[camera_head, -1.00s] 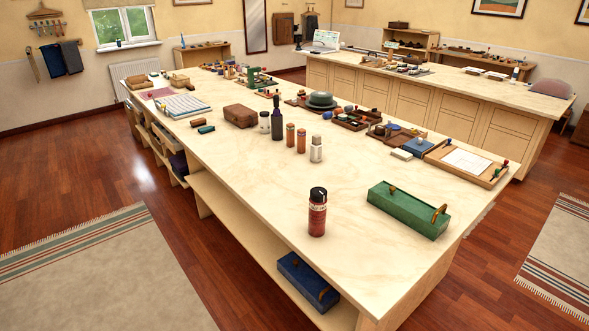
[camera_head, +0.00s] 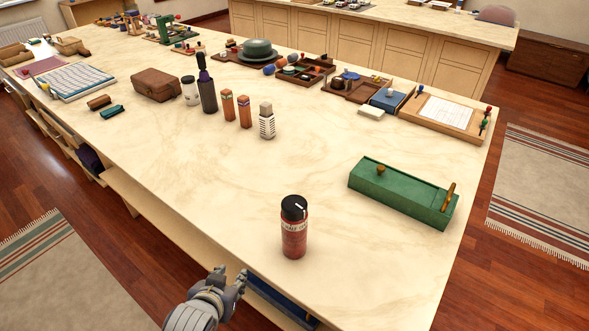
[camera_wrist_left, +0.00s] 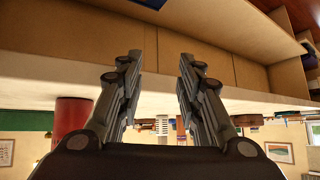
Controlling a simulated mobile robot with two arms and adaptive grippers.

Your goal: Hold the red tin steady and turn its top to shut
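The red tin (camera_head: 294,232) stands upright near the front edge of the long table. Its black top (camera_head: 294,207) bears a white mark and sits on the tin; I cannot tell how tightly. My left gripper (camera_head: 230,274) is in front of the table edge, left of the tin and nearer to me, not touching it. In the left wrist view, which is upside down, its two fingers (camera_wrist_left: 158,75) are spread with nothing between them. The red tin (camera_wrist_left: 72,115) shows there at the left, partly behind a finger. My right gripper is not in view.
A green box (camera_head: 402,194) with wooden knobs lies right of the tin. A white shaker (camera_head: 266,121), small bottles and a dark bottle (camera_head: 207,92) stand farther back. The tabletop around the tin is clear. A blue box (camera_head: 282,300) sits on the shelf below.

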